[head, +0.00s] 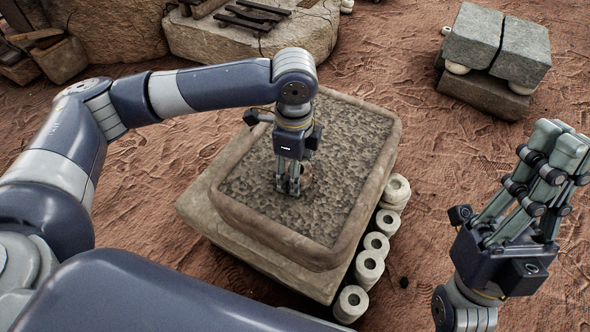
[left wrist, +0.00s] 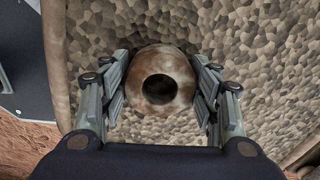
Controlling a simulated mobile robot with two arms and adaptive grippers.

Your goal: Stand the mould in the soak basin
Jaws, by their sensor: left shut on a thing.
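The mould (left wrist: 160,62) is a round, mottled brown piece with a dark hole in its top, seen from above in the left wrist view. My left gripper (left wrist: 162,88) is shut on it, one finger at each side. In the head view the left gripper (head: 288,186) points down inside the soak basin, and the mould (head: 306,176) shows partly behind its fingers. The soak basin (head: 225,208) is a low stone trough with a pebbly-looking floor. I cannot tell whether the mould touches that floor. My right gripper (head: 557,143) is raised at the right, empty, with its fingertips together.
Several pale ring-shaped pieces (head: 369,267) lie along the basin's right side. Grey stone blocks (head: 497,44) stand at the upper right. A stone slab (head: 250,38) with dark slats is at the back. Bare reddish ground (head: 425,130) lies right of the basin.

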